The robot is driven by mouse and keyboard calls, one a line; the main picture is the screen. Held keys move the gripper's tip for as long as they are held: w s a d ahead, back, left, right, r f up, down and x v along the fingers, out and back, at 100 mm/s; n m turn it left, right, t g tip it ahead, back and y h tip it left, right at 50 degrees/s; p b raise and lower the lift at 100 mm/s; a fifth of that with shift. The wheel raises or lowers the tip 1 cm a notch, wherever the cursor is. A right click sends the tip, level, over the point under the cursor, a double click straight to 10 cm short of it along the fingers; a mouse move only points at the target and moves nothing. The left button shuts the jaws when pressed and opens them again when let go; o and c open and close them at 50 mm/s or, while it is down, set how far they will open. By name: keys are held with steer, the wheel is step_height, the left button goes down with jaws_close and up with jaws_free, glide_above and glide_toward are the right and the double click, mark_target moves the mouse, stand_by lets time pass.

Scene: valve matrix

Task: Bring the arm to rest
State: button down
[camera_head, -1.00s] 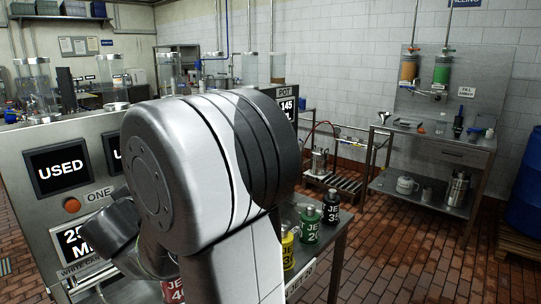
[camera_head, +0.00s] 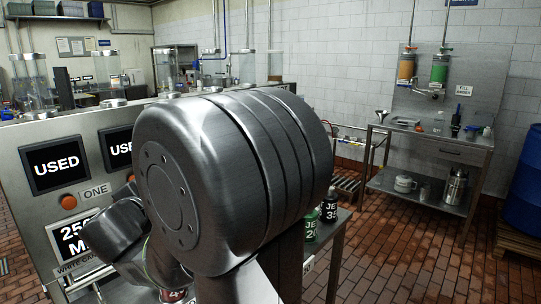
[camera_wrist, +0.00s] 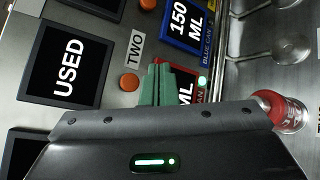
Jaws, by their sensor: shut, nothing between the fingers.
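My gripper (camera_wrist: 158,84) shows in the wrist view as green fingers, shut together with nothing between them. It points toward the metal control panel (camera_wrist: 100,55), near an orange button (camera_wrist: 129,82) beside the "TWO" label. Whether the fingers touch the panel I cannot tell. In the head view my arm fills the middle of the picture and hides part of the panel (camera_head: 45,205); the gripper's fingers are hidden there.
The panel carries "USED" screens (camera_head: 55,165) and an orange button (camera_head: 68,201). A can with a red top (camera_wrist: 283,110) is right of my gripper. Labelled bottles (camera_head: 329,207) stand on a bench right of my arm. A steel table (camera_head: 430,145) and blue barrel (camera_head: 525,185) are farther right.

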steer(key=w+a, duration=0.1)
steer(key=w+a+b, duration=0.1)
steer(key=w+a, duration=0.1)
steer(key=shift+a+f+b, duration=0.2)
steer(key=shift+f+b, duration=0.05)
steer(key=shift+b, duration=0.1)
steer(key=shift+b, duration=0.4)
